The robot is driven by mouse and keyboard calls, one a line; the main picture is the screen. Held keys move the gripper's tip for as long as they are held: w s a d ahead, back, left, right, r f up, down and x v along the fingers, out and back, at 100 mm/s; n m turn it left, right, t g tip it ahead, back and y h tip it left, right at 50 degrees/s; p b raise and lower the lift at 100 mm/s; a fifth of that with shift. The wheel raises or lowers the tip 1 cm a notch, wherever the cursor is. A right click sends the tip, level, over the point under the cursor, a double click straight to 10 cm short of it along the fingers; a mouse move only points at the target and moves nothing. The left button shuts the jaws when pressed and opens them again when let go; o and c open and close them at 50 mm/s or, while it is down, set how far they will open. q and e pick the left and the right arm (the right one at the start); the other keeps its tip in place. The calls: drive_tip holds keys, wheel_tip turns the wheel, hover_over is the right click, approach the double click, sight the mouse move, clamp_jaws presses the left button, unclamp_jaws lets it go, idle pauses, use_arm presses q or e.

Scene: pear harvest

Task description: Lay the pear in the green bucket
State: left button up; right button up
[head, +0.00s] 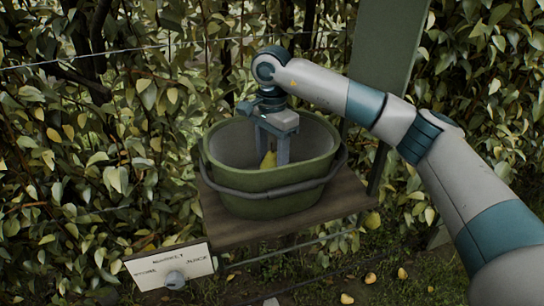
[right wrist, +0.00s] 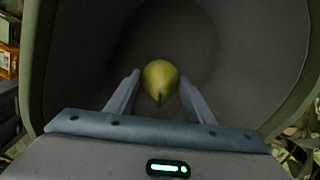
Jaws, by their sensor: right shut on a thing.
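The green bucket (head: 262,206) stands upright on a wooden shelf, its dark handle folded down across the front. My right gripper (head: 272,158) points down inside the bucket's mouth and is shut on the yellow-green pear (head: 268,160), which shows between its fingers. In the right wrist view the pear (right wrist: 160,80) sits between the two fingertips (right wrist: 160,92), with the grey bucket interior (right wrist: 225,60) around it. I cannot tell whether the pear touches the bucket's floor. My left gripper is not in view.
The wooden shelf (head: 225,232) carries the bucket, with a green post (head: 385,90) behind it to the right. A white sign with a knob (head: 170,268) is at the shelf's front left. Leafy hedge and wires lie behind; several fallen yellow fruits or leaves lie on the ground.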

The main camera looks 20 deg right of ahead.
drive_tip(key=shift+f, duration=0.1)
drive_tip(key=shift+f+b, duration=0.4)
drive_tip(key=shift+b, duration=0.05)
drive_tip(key=shift+f, duration=0.25)
drive_tip(key=o, duration=1.2)
drive_tip(key=shift+c, duration=0.2)
drive_tip(key=shift+r, duration=0.1)
